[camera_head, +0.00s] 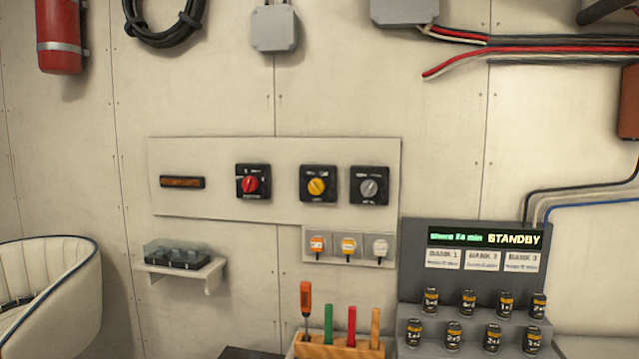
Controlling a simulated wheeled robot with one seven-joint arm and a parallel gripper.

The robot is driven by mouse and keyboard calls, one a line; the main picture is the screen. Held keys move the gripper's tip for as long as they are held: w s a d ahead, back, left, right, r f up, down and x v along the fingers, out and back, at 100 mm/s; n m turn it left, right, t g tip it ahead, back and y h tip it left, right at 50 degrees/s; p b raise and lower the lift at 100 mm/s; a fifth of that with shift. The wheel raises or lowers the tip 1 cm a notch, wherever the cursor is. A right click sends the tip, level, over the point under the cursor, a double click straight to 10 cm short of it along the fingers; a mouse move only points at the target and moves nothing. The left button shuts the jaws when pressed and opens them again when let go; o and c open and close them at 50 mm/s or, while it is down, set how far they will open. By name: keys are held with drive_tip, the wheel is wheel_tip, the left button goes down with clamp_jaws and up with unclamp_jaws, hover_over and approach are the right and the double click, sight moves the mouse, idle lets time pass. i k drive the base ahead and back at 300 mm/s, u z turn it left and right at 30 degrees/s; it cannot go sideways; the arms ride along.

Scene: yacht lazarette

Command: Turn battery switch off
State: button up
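A pale panel (213,209) on the wall carries three black square rotary switches in a row. The left one has a red knob (250,184), the middle one a yellow knob (317,186) and the right one a grey knob (369,188). The lettering on them is too small to read, so I cannot tell which is the battery switch or its exact setting. The red knob seems to point up, slightly tilted. My gripper is not in view.
A grey battery display (480,250) reading STANDBY stands right, a white seat (50,295) left. Space before the switches is clear.

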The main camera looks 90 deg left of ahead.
sight(250, 184)
drive_tip(key=u, duration=3.15)
drive_tip(key=k, duration=0.3)
drive_tip(key=u, duration=1.3)
drive_tip(key=i, duration=1.3)
drive_tip(key=z, duration=0.3)
drive_tip(key=i, duration=0.9)
drive_tip(key=z, duration=1.2)
drive_tip(key=i, duration=0.4)
drive_tip(key=z, duration=0.3)
